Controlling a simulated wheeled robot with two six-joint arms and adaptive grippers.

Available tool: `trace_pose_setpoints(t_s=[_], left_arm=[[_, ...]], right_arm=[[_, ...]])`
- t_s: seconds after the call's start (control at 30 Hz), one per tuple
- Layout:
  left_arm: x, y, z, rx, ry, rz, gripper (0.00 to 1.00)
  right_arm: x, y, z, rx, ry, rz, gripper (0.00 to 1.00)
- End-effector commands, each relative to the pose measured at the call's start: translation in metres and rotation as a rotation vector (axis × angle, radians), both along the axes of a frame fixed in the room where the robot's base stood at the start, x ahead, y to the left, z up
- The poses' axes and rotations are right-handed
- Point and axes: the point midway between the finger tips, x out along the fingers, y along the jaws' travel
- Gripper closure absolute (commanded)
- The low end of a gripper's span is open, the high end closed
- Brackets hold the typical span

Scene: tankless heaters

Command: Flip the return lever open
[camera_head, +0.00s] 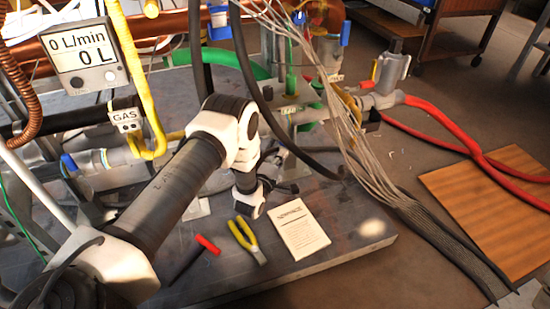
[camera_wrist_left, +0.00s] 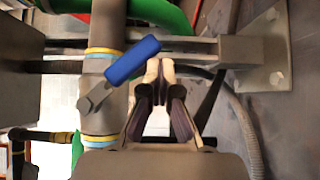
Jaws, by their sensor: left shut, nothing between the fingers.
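A blue-handled lever (camera_wrist_left: 132,60) sits on a grey pipe (camera_wrist_left: 103,125) with yellow and blue bands, in the left wrist view. The handle slants up to the right, at an angle to the pipe. My left gripper (camera_wrist_left: 160,76) is shut and empty, its fingertips just right of and below the handle's far end; I cannot tell whether they touch it. In the head view my left gripper (camera_head: 287,187) is beside the pipework above the bench, and I cannot make out this lever there. No readable label marks it as the return lever. My right gripper is not in view.
Grey cables (camera_head: 345,130) hang right of my arm. A metal bracket (camera_wrist_left: 262,62) stands right of the lever. Another blue lever (camera_head: 68,162) is at left.

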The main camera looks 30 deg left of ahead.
Motion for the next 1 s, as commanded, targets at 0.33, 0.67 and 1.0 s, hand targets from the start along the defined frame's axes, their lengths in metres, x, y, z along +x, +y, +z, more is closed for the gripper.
trace_pose_setpoints(t_s=[0.33, 0.67, 1.0], left_arm=[[0.019, -0.017, 0.012, -0.011, -0.015, -0.003, 1.0], [0.032, -0.028, 0.028, -0.114, -0.137, -0.001, 1.0], [0.039, -0.033, 0.042, -0.235, -0.278, -0.001, 1.0]], right_arm=[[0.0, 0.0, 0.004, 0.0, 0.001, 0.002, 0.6], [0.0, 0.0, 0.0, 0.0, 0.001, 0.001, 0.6], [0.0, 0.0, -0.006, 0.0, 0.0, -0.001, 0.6]])
